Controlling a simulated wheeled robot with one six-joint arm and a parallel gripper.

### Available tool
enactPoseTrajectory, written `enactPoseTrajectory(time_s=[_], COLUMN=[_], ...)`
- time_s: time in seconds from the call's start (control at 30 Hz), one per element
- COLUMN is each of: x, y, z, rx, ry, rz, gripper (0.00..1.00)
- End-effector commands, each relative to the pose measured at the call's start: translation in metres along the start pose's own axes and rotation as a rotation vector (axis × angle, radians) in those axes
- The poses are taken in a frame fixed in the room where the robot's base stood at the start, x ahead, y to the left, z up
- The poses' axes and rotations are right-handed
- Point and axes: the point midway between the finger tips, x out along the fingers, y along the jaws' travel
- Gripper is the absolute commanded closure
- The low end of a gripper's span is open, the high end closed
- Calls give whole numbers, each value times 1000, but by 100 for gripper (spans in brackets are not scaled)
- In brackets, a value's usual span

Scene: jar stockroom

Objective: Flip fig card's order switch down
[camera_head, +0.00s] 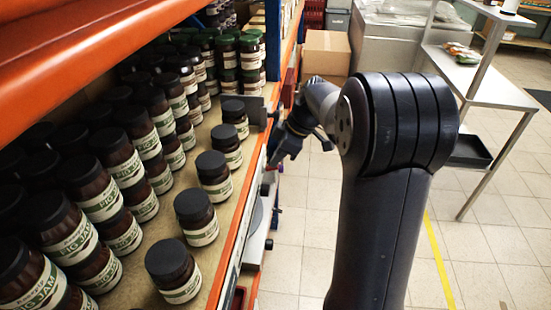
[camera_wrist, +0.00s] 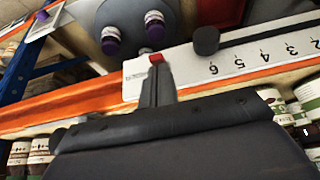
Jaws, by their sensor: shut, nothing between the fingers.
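My gripper (camera_wrist: 155,75) is shut and empty, its narrow dark fingers pointing at the orange shelf edge in the wrist view. A white card (camera_wrist: 132,84) on that edge is partly behind the fingers. Its small print is unreadable, so I cannot tell that it is the fig card. A small red piece (camera_wrist: 156,58), perhaps the switch, shows right at the fingertips; I cannot tell whether they touch it or which way it is set. In the head view my gripper (camera_head: 276,158) is beside the shelf edge, its fingertips unclear. Jars labelled fig jam (camera_head: 100,192) stand on that shelf.
An orange upper beam (camera_head: 85,38) runs over the jars at left. A ruled strip (camera_wrist: 265,56) and a dark round knob (camera_wrist: 206,40) are close to the fingers. A cardboard box (camera_head: 326,52) and a metal table (camera_head: 487,75) stand beyond. The tiled aisle is clear.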

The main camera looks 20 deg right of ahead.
Motion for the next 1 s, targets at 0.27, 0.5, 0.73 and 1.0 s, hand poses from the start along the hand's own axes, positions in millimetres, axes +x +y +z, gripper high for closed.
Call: enactPoseTrajectory(time_s=[0.27, 0.5, 0.73, 1.0], x=[8, 15, 20, 10], y=[0, 1, 1, 0], z=[10, 22, 31, 24], rx=[3, 4, 2, 0], ry=[96, 260, 428, 432], rz=[1, 3, 3, 0], gripper=[100, 100, 100, 100])
